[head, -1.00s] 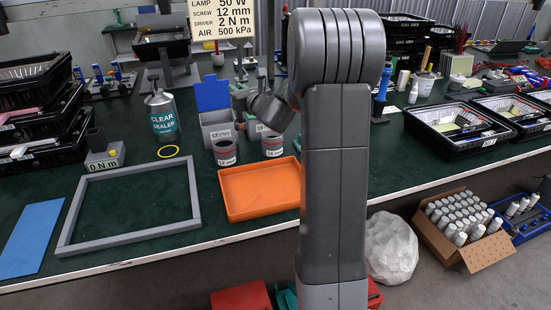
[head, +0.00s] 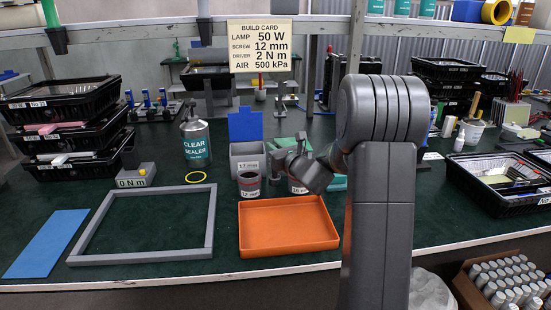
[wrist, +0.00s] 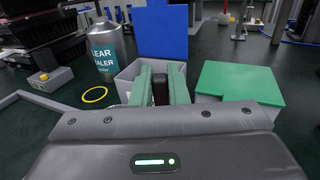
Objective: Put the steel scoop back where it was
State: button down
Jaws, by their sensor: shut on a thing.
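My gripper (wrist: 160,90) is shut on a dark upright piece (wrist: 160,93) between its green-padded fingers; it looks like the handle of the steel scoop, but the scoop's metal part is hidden. In the wrist view the fingers stand in front of or over the open grey box (wrist: 128,82) with its blue lid (wrist: 162,34) raised; I cannot tell whether the held thing is inside it. In the head view my gripper (head: 277,160) is just right of that grey box (head: 247,155), above the cups.
A green-lidded box (wrist: 240,82) is to the right. Two labelled cups (head: 249,185) stand behind the orange tray (head: 288,226). The clear sealer can (head: 195,142), yellow ring (head: 196,177) and grey frame (head: 140,258) are left. Green bench is bare between frame and tray.

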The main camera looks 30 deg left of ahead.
aim_at(275, 177)
jog(key=shift+f, duration=1.35)
jog(key=shift+f+b, duration=0.15)
jog(key=shift+b, duration=0.2)
jog(key=c, duration=1.4)
grip_release()
jog(key=shift+d, duration=0.25)
jog(key=v, duration=1.1)
jog(key=shift+s+d, duration=0.25)
